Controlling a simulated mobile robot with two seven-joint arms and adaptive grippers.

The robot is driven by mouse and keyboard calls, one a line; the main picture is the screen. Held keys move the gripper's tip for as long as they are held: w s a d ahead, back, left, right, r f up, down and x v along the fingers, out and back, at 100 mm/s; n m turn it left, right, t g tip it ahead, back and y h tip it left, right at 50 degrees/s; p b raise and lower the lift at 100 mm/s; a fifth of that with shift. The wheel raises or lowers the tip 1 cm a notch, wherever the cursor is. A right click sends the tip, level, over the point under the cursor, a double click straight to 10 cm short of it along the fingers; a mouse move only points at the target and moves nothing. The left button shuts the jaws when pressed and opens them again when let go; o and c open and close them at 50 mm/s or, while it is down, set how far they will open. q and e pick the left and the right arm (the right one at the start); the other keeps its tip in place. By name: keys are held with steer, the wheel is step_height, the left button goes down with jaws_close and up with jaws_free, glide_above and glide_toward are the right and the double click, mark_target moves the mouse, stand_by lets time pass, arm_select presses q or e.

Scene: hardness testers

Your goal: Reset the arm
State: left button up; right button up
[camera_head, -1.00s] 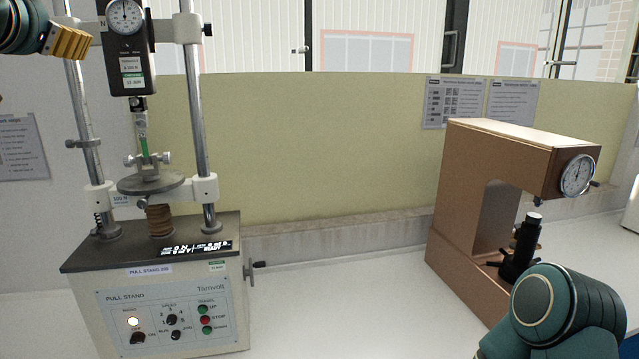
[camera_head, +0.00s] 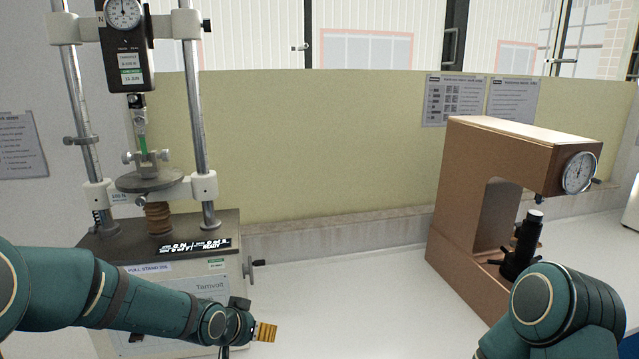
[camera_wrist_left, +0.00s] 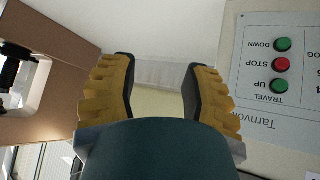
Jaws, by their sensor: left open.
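My left arm comes in from the left, low across the front of the pull stand (camera_head: 225,290). My left gripper (camera_head: 265,332) has yellow ribbed fingers and is in front of the stand's lower right corner. In the left wrist view the left gripper (camera_wrist_left: 162,85) is open, with nothing between its two fingers. My right arm shows as a teal joint at the bottom right of the head view; its gripper is not in view.
A brown hardness tester (camera_head: 460,200) with a dial (camera_head: 578,172) stands at the right. The pull stand's panel buttons (camera_wrist_left: 281,64) show right of the left gripper in the wrist view. The white bench (camera_head: 340,285) between the machines is clear.

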arm_select(q)
steer(key=s+d+f+n+g, duration=0.2)
steer(key=s+f, duration=0.9)
steer(key=s+d+f+n+g, duration=0.1)
steer(key=s+f+n+g, duration=0.2)
steer(key=s+f, duration=0.8)
steer(key=shift+s+d+f+g, duration=0.3)
steer(key=shift+s+d+f, duration=0.1)
steer(key=shift+s, duration=0.1)
